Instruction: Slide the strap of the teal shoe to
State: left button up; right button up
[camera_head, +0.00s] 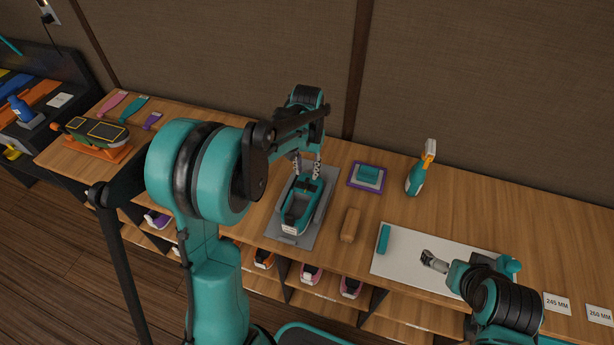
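The teal shoe (293,220) sits on a grey plate (285,238) on the wooden counter, its opening facing up. A pale label shows on its near end. My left gripper (307,168) reaches down over the shoe's far end, with its two fingers visibly apart. Whether the fingertips touch the shoe is too small to tell. The strap cannot be made out clearly. My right gripper (434,261) is low over the white mat (405,268), away from the shoe; its finger gap cannot be made out.
A wooden block (350,225) lies right of the shoe. Behind it is a purple-edged tray (354,182) with a teal pad. A spray bottle (415,178) stands further right. A teal bar (383,239) lies on the mat. Size cards (557,303) lie far right; shoes fill cubbies below.

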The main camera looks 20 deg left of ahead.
aim_at(307, 180)
pick_arm(q)
notch_tip(307, 180, up, 7)
dwell(0.3)
jog(key=shift+r, duration=0.1)
jog(key=shift+s, duration=0.1)
jog(key=s+d+t, duration=0.2)
jog(key=s+t, duration=0.1)
jog(key=s, duration=0.6)
jog(key=s+d+t, duration=0.3)
jog(key=s+t, duration=0.1)
jog(key=s, duration=0.5)
jog(key=shift+s+d+r+b, duration=0.25)
jog(key=shift+s+d+b, duration=0.1)
jog(key=shift+b, duration=0.05)
dwell(2.1)
